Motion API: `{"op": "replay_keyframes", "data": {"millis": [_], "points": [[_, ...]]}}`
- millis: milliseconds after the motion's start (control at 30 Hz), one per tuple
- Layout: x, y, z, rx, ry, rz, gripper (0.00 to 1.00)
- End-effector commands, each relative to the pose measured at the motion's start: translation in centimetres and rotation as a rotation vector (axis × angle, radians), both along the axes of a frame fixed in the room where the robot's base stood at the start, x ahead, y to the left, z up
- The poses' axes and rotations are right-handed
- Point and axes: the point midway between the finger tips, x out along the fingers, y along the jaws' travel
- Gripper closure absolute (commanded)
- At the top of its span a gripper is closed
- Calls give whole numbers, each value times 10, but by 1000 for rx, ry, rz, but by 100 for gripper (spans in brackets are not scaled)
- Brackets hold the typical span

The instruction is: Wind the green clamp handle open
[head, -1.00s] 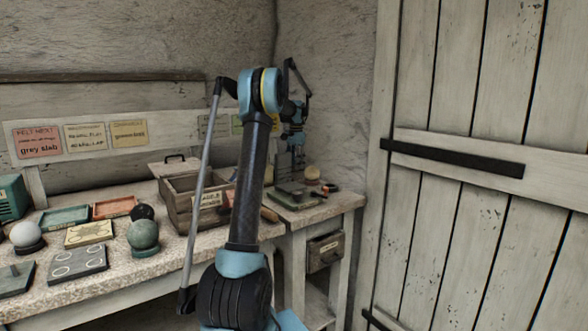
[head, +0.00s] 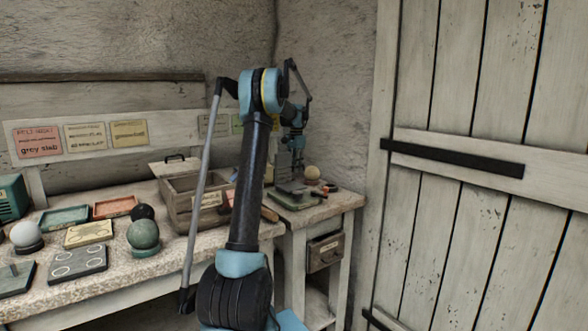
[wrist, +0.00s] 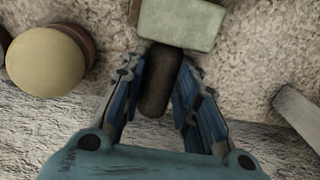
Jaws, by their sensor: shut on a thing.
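My gripper (wrist: 160,75) points down at the small side bench, with its blue fingers on either side of a dark brown cylinder (wrist: 156,85). A pale green block (wrist: 180,22) lies at the fingertips and adjoins the cylinder; together they look like the green clamp handle. The fingers are shut on this handle. In the head view my gripper (head: 291,160) is small and low over the clamp's dark green base (head: 295,200). The clamp's screw and how far it is wound cannot be made out.
A cream ball (wrist: 45,62) on a brown base stands left of my gripper in the wrist view. A pale bar (wrist: 298,115) lies to the right. The wooden crate (head: 183,205) stands left of the clamp. A plank door (head: 470,200) closes off the right.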

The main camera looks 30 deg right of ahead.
Motion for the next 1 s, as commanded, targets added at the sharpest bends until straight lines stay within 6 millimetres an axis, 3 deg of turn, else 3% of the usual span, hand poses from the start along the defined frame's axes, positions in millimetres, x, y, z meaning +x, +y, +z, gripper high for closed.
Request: {"op": "replay_keyframes", "data": {"millis": [1000], "points": [[-10,-3,-4,47,-625,-2,95]]}}
